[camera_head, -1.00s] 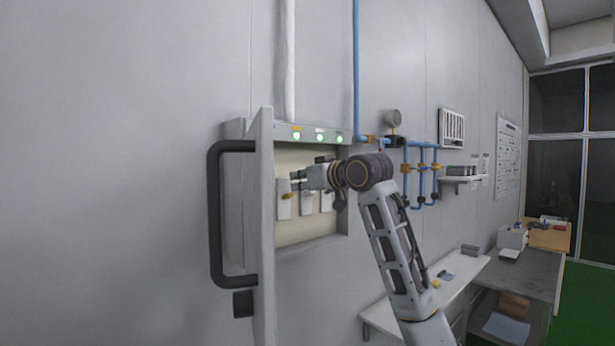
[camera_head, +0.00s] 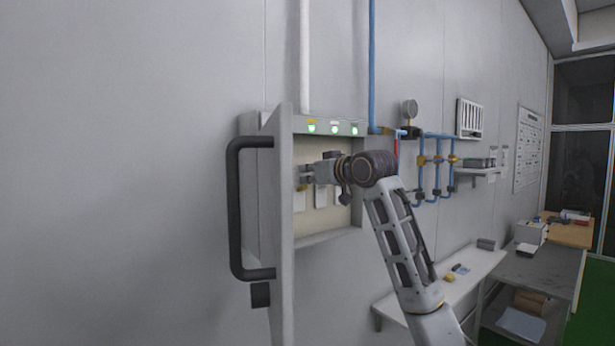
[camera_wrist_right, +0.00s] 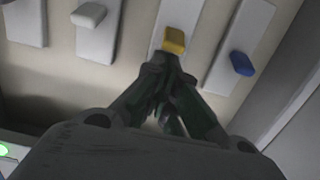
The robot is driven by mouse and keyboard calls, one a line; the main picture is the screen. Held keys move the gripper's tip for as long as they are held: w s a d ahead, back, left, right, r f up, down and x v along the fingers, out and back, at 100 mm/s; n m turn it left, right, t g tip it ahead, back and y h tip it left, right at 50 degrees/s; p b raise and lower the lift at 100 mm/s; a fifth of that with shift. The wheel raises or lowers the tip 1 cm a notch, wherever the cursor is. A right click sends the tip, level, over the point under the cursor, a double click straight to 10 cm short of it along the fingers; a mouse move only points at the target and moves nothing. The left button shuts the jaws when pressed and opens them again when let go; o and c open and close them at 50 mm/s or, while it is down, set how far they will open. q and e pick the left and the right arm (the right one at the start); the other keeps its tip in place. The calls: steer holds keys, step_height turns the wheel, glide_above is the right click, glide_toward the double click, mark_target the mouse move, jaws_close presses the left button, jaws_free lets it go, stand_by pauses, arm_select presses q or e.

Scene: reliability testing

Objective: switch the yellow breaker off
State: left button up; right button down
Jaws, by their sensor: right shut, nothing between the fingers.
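The yellow breaker lever (camera_head: 303,188) sits on a pale plate inside the open wall panel. In the right wrist view the yellow lever (camera_wrist_right: 174,40) stands out from its plate, just beyond my fingertips. My right gripper (camera_head: 304,173) is shut and empty, close at the lever; in the wrist view its fingertips (camera_wrist_right: 170,63) meet right at the lever's near end. I cannot tell whether they touch it. My gripper and wrist hide part of the breaker row in the head view. My left gripper is not in view.
A blue lever (camera_wrist_right: 241,64) and a whitish lever (camera_wrist_right: 88,15) flank the yellow one. Green lamps (camera_head: 334,129) are lit along the panel top. The open panel door (camera_head: 281,220) with its black handle (camera_head: 234,210) stands left of my gripper. Blue pipes (camera_head: 438,165) are at right.

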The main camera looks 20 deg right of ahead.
steer(key=shift+f, duration=0.15)
steer(key=shift+s+t+b, duration=0.1)
steer(key=shift+t+b, duration=0.3)
steer(key=shift+s+d+f+t+y+b, duration=0.1)
steer(key=shift+t+y+b, duration=0.15)
steer(key=shift+t+b, duration=0.25)
steer(key=shift+s+d+f+t+y+b, duration=0.1)
steer(key=shift+t+y+b, duration=0.15)
steer(key=shift+t+b, duration=0.25)
